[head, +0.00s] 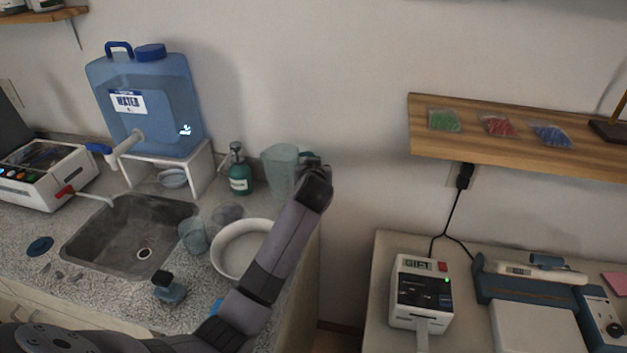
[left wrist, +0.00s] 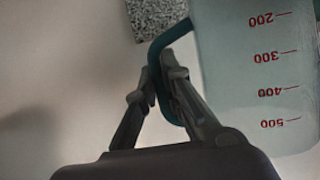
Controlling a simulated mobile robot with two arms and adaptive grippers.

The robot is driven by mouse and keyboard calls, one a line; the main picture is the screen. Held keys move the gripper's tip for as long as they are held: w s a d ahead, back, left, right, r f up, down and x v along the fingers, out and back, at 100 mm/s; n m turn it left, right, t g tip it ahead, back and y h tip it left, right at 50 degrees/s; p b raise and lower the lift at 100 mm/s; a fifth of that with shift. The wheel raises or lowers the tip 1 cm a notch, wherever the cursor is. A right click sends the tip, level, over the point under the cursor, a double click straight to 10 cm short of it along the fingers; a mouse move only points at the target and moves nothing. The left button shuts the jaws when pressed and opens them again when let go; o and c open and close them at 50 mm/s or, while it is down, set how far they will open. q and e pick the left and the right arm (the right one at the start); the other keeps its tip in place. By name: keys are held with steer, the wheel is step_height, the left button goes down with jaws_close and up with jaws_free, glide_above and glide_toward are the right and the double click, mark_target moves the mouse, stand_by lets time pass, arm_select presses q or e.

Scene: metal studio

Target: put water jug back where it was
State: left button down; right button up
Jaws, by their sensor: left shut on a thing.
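The translucent jug (head: 282,170) is upright at the back right of the stone counter, near the wall. In the left wrist view the jug (left wrist: 250,75) shows red volume marks and a teal handle (left wrist: 155,60). My left gripper (head: 313,168) is at the jug's right side, shut on the handle; its fingers (left wrist: 158,88) lie on either side of the handle in the left wrist view. I cannot tell whether the jug's base touches the counter. A big blue container labelled WATER (head: 150,100) stands on a white stand (head: 203,165). My right gripper is not in view.
A green soap bottle (head: 239,178) stands left of the jug. A white bowl (head: 217,262), a clear cup (head: 192,236) and a small dark bottle (head: 168,290) are nearer the front, beside the sink (head: 115,245). A gap separates the counter from the right table (head: 385,262).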

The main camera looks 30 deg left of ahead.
arm_select(q)
steer(key=shift+f, duration=2.4)
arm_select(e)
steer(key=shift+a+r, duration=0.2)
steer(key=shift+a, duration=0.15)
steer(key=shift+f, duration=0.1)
arm_select(q)
steer(key=shift+f, duration=0.2)
steer(key=c, duration=1.7)
jaws_free()
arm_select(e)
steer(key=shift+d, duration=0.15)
arm_select(q)
steer(key=shift+r, duration=0.1)
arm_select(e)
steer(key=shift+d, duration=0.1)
